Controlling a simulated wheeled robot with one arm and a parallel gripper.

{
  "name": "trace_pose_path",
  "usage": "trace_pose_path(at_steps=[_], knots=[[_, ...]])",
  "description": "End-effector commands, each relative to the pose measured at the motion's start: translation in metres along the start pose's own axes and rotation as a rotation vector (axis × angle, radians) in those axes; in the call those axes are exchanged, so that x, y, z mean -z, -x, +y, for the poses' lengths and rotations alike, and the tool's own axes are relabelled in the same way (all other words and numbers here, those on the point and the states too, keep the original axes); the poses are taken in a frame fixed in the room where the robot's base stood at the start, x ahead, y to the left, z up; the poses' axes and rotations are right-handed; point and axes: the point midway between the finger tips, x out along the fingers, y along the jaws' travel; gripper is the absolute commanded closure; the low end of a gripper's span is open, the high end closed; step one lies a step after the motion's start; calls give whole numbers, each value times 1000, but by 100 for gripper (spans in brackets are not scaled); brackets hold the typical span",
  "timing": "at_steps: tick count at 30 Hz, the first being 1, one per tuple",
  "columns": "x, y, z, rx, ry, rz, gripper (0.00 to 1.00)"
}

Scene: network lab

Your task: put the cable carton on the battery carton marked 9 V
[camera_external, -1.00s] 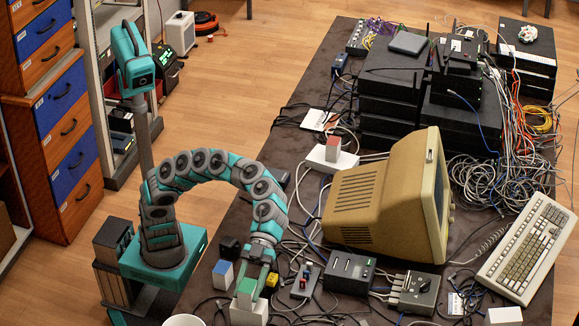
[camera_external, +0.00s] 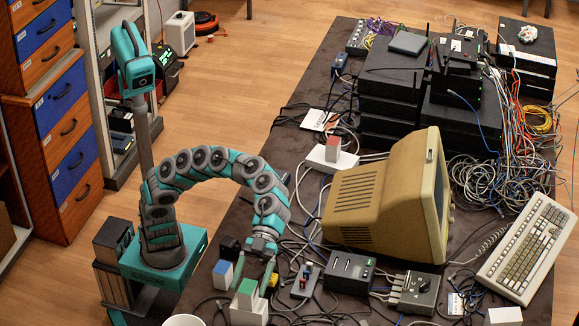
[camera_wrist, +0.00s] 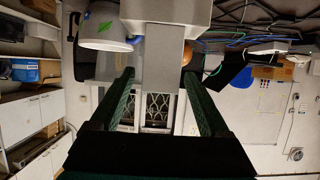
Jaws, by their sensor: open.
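A small carton with a green top (camera_external: 246,286), which I take to be the cable carton, stands upright on a wider white carton (camera_external: 249,314) at the table's near left edge. I take the lower one for the battery carton; no marking can be read. In the wrist view, seen upside down, the small carton (camera_wrist: 163,75) is a plain grey face against the wider pale carton (camera_wrist: 166,10). My gripper (camera_external: 253,274) is open just above and around the upper carton. In the wrist view its fingers (camera_wrist: 159,74) are spread on both sides, with gaps to the carton.
A blue-topped carton (camera_external: 223,273) and a yellow item (camera_external: 272,280) stand close by. A white cup (camera_external: 184,321) is at the bottom edge; it also shows in the wrist view (camera_wrist: 105,28). A black box (camera_external: 348,273), an old monitor (camera_external: 385,205) and loose cables crowd the right.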

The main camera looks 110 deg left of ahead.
Motion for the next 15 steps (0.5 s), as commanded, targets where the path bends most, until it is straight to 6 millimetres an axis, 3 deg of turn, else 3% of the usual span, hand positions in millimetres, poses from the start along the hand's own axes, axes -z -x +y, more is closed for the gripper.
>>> trace_pose_path(at_steps=[9, 15], knots=[[0, 68, -2, 7, -2, 4, 20], [0, 93, 0, 4, -1, 3, 20]])
